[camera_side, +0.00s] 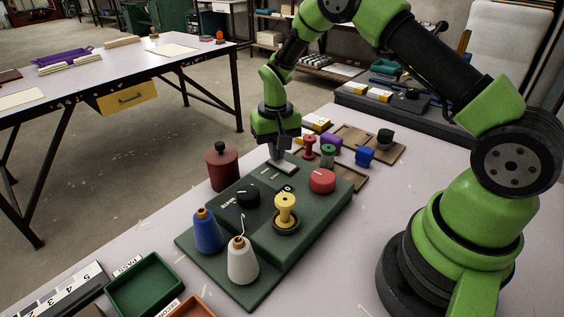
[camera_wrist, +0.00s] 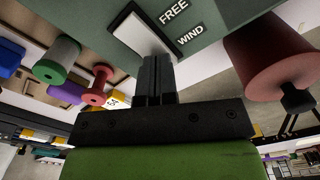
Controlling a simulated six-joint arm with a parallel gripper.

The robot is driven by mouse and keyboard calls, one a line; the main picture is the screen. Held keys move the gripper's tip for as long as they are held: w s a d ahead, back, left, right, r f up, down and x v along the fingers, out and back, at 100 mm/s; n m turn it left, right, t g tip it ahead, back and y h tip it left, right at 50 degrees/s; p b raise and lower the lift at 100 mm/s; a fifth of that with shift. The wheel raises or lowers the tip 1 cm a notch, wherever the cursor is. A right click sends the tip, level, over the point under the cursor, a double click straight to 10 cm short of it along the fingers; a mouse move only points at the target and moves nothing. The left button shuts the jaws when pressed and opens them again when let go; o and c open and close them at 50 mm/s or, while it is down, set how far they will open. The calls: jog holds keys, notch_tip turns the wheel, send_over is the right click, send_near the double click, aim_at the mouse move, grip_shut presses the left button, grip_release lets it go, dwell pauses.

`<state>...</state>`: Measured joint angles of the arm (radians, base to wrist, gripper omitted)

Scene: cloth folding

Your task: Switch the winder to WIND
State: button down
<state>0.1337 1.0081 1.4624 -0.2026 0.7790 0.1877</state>
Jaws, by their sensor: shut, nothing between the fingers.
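The winder (camera_side: 222,225) is a dark green box on a base plate. Its pale switch (camera_wrist: 140,32) lies in a dark frame beside the printed words FREE (camera_wrist: 173,12) and WIND (camera_wrist: 190,35). In the side view the switch (camera_side: 287,168) is on the far part of the winder, just under my gripper. My gripper (camera_side: 277,157) points down, shut and empty. In the wrist view my gripper's fingertips (camera_wrist: 158,58) are at the WIND end of the switch and overlap its edge. I cannot tell whether they touch it, or which way the switch is tilted.
The winder top carries a black knob (camera_side: 248,196), a red knob (camera_side: 322,181) and a yellow spool (camera_side: 286,210). A dark red canister (camera_side: 222,168) stands close to my gripper's left. Blue (camera_side: 208,232) and white (camera_side: 242,262) thread cones stand in front. Several spools stand behind, on the right.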

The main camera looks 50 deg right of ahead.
jog(key=shift+f, duration=0.2)
jog(key=shift+r, duration=3.5)
jog(key=shift+r, duration=0.15)
notch_tip(320, 180, up, 7)
jog(key=t, duration=0.1)
send_over(278, 170)
jog(key=s+a+r+t, duration=0.2)
jog(key=s+a+r, duration=0.1)
jog(key=s+r, duration=0.4)
jog(key=s+a+r+n+t+y, duration=0.1)
jog(key=s+r+t, duration=0.1)
jog(key=s, duration=0.5)
jog(key=s+a+r+n+t+y, duration=0.1)
jog(key=s+a+r+t, duration=0.1)
jog(key=s, duration=0.5)
jog(key=shift+r, duration=0.25)
